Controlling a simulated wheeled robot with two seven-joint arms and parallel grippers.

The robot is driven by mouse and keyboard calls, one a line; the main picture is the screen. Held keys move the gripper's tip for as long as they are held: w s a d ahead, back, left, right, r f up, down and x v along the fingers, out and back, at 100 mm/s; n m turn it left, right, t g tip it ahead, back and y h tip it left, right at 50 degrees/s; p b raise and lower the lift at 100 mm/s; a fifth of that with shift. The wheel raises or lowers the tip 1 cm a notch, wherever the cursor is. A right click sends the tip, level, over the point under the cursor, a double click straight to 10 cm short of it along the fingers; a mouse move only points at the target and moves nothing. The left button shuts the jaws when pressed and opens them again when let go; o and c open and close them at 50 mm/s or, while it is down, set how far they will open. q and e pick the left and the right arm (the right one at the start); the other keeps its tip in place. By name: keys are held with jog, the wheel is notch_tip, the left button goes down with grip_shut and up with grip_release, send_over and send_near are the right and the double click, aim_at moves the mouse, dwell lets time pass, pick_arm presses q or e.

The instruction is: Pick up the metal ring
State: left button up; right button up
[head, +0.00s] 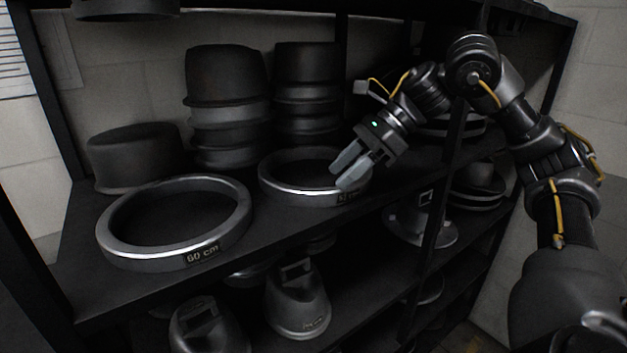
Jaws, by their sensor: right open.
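Two metal rings lie flat on the dark shelf. The larger ring (115,251), marked "60 cm", is at the left front of the shelf. A second ring (283,191) lies to its right, with a label on its front that is partly hidden by my gripper. My right gripper (344,177) is open, with its fingers pointing down and left at the right part of this second ring. The fingertips overlap its rim in the picture; I cannot tell whether they touch it. My left gripper is not in view.
Stacked dark hat forms (226,120) and another stack (307,95) stand behind the rings. A low dark form (135,160) is at the back left. The shelf (150,290) has an upright post at right. Metal blocks (297,305) sit on the shelf below.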

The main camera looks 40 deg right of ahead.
aim_at(324, 189)
jog(key=shift+w+a+f, duration=0.15)
jog(key=shift+a+f, duration=0.1)
jog(key=shift+a, duration=0.05)
jog(key=shift+a+f, duration=0.1)
jog(key=shift+a, duration=0.05)
jog(key=p+x, duration=0.2)
jog(key=x, duration=0.2)
jog(key=shift+w+f, duration=0.1)
jog(key=shift+f, duration=0.15)
jog(key=shift+a+f, duration=0.1)
jog(key=shift+f, duration=0.05)
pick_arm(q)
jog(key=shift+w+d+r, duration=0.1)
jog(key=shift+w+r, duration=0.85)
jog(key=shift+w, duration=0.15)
pick_arm(e)
jog(key=shift+c, duration=1)
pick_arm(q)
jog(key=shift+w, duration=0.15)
pick_arm(e)
grip_shut()
